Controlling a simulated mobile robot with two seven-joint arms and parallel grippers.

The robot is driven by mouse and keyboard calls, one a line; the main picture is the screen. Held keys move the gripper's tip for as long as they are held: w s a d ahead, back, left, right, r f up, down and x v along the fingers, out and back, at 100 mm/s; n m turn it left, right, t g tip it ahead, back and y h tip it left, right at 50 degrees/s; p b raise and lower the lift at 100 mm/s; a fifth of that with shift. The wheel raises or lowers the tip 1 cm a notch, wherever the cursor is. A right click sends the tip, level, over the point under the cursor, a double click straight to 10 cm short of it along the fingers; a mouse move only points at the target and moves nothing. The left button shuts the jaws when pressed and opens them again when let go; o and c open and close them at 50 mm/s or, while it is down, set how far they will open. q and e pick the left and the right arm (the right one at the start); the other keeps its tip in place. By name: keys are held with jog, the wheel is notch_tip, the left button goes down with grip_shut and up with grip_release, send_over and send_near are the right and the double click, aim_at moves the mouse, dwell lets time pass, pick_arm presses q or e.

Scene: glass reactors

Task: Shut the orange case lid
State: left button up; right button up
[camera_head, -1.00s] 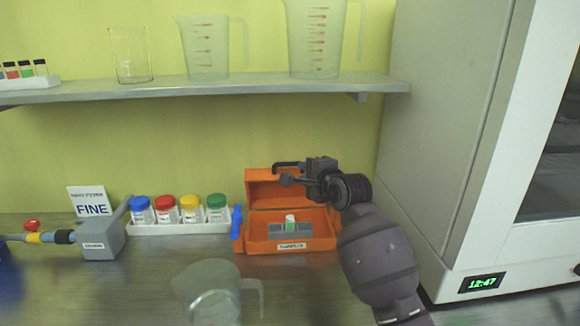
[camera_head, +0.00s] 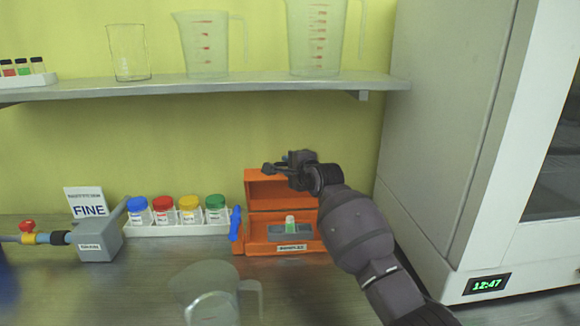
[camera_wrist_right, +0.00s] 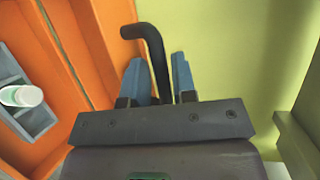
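The orange case (camera_head: 262,248) stands on the bench with its lid (camera_head: 265,190) raised at the back. Its base holds a grey insert with a white and green vial (camera_head: 290,223). My right gripper (camera_head: 272,168) is at the lid's top edge and hides part of it. In the right wrist view the two blue fingers (camera_wrist_right: 158,80) are apart, with a dark bent rod (camera_wrist_right: 157,50) between them; I cannot tell if it belongs to the gripper. Orange lid panels (camera_wrist_right: 90,50) lie left of and behind the fingers. Contact is unclear. My left gripper is out of view.
A rack (camera_head: 180,230) of jars with coloured caps and a blue object (camera_head: 236,224) stand left of the case. A clear jug (camera_head: 215,295) is in front. A shelf (camera_head: 200,88) hangs above; a large cabinet (camera_head: 440,130) stands on the right.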

jog(key=shift+c, duration=0.3)
grip_shut()
jog(key=shift+s, duration=0.1)
jog(key=s+f+n+t+y, duration=0.1)
jog(key=s+f+t, duration=0.2)
jog(key=s+f, duration=0.4)
jog(key=shift+s+n+t+y+b, duration=0.3)
jog(key=shift+s+b, duration=0.1)
jog(key=shift+s, duration=0.85)
